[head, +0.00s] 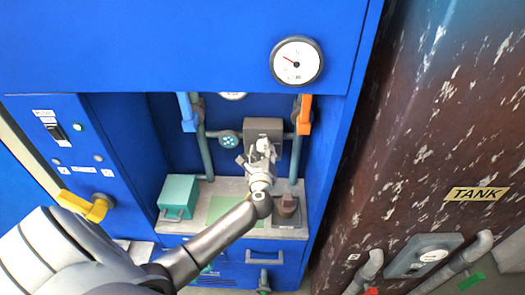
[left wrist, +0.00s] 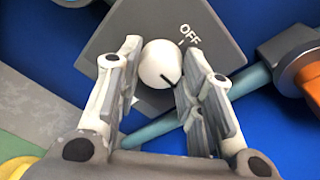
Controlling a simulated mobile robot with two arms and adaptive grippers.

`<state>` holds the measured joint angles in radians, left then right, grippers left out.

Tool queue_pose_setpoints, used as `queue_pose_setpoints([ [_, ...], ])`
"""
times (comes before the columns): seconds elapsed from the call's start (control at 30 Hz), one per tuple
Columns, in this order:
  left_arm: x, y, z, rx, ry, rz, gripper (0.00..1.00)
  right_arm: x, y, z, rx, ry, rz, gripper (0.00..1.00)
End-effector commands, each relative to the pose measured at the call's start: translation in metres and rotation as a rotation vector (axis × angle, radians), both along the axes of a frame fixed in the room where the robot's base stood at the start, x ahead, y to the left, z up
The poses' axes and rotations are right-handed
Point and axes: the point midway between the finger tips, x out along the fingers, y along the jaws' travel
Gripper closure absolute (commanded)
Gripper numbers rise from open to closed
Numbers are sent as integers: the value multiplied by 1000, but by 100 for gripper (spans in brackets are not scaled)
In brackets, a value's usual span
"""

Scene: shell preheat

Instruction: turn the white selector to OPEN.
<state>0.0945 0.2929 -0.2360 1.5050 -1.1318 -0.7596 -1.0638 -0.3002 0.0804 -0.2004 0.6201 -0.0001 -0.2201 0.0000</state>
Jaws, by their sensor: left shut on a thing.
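The white selector (left wrist: 160,64) is a round knob with a dark line on its lower right side in the left wrist view. It sits on a grey plate (left wrist: 150,25) marked OFF, with the print up and right of the knob; no OPEN mark is readable. My left gripper (left wrist: 160,75) has its two fingers on either side of the selector and is shut on it. In the head view my left gripper (head: 260,160) reaches to the front of the grey box (head: 263,125) and largely hides the selector. My right gripper is not in view.
An orange-handled valve (head: 304,115) is right of the grey box, a blue handle (head: 187,112) left. A teal box (head: 178,197) and a brown object (head: 287,205) stand on the grey shelf below. A yellow handle (head: 90,206) juts out left. A rusty tank (head: 430,130) stands right.

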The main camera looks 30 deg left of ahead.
Motion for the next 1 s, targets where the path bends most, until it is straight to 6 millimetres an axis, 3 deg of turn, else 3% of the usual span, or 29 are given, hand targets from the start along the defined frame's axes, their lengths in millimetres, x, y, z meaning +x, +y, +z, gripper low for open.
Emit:
queue_pose_setpoints([
  [0.17, 0, 0, -1, 1, 3, 0, 89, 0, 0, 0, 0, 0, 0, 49],
  [0.2, 0, 0, -1, 1, 3, 0, 60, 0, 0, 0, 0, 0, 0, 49],
  [0.33, 0, 0, -1, 0, 2, -1, 43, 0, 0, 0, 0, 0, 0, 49],
  [0.73, -4, -3, -1, -1, 1, -1, 43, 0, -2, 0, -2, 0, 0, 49],
  [1.0, -40, -25, 3, -3, 3, -1, 43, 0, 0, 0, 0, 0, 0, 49],
])
